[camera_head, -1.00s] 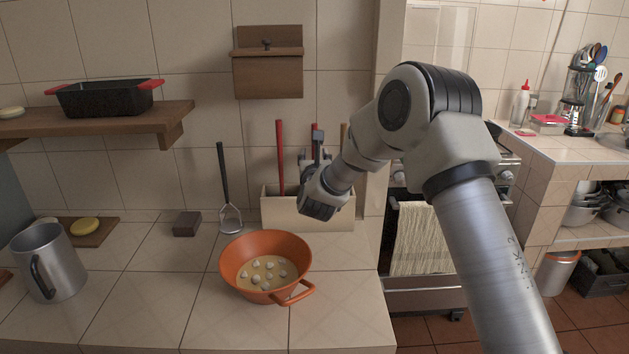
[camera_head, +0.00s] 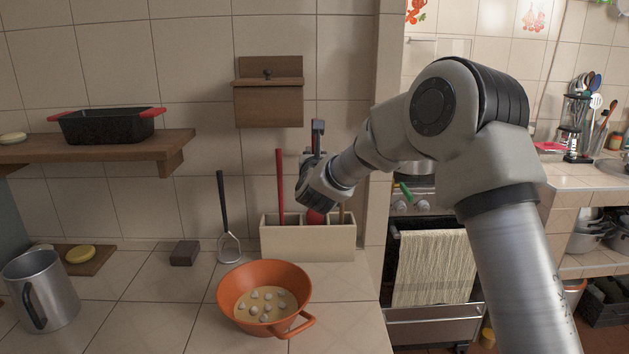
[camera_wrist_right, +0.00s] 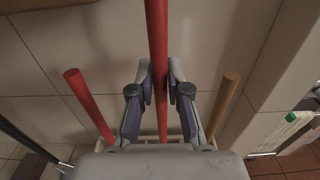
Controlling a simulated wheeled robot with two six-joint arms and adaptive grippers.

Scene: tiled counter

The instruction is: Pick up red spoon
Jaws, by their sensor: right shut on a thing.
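My right gripper (camera_head: 314,160) is above the middle of the beige holder (camera_head: 285,240). In the right wrist view it (camera_wrist_right: 160,88) is shut on a long red handle, the red spoon (camera_wrist_right: 157,35), which stands roughly upright between the fingers. In the head view a rounded red part of the spoon (camera_head: 315,217) shows just below my wrist, at the holder's rim. My wrist hides most of its handle there, and I cannot tell if its lower end is clear of the holder. My left gripper is not in view.
Another red handle (camera_head: 280,185) and a wooden handle (camera_head: 342,212) stand in the holder on either side. A masher (camera_head: 225,215) leans on the wall. An orange pan (camera_head: 265,270) is in front. A wooden wall box (camera_head: 268,102) hangs above left.

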